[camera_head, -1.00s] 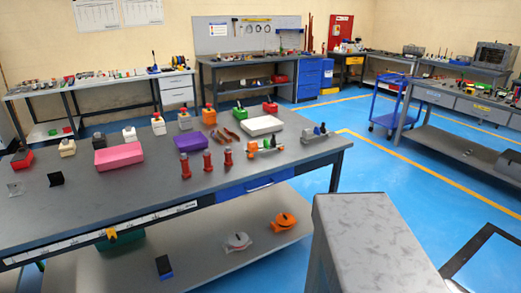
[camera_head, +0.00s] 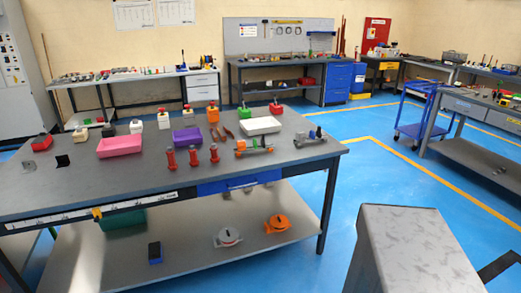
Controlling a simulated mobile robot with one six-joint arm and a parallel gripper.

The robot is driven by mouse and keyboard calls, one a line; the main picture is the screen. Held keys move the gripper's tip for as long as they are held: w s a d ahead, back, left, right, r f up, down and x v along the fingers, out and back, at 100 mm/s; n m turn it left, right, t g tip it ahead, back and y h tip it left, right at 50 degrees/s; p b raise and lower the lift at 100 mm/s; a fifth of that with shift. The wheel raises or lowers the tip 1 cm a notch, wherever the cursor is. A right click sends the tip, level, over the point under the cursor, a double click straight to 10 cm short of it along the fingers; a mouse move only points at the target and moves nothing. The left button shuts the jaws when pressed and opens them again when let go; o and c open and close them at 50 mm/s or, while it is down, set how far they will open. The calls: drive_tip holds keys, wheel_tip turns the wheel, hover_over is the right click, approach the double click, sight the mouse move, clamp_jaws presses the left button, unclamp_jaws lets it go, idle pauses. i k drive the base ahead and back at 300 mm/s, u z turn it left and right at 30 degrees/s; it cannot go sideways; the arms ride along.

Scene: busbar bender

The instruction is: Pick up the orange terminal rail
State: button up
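A short rail piece (camera_head: 256,149) with an orange block at its left end lies on the near workbench (camera_head: 110,185), toward the right of its top. It looks like the orange terminal rail, but it is small in the picture. My gripper is not in view.
Three red posts (camera_head: 193,155) stand left of the rail, with a white tray (camera_head: 261,125) behind it. Purple (camera_head: 187,137) and pink (camera_head: 119,146) trays are farther left. A blue cart (camera_head: 420,115) stands right on open blue floor.

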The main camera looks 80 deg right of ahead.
sight(241, 144)
drive_tip(key=z, duration=0.05)
drive_tip(key=k, duration=1.7)
drive_tip(key=z, duration=0.75)
drive_tip(key=i, duration=1)
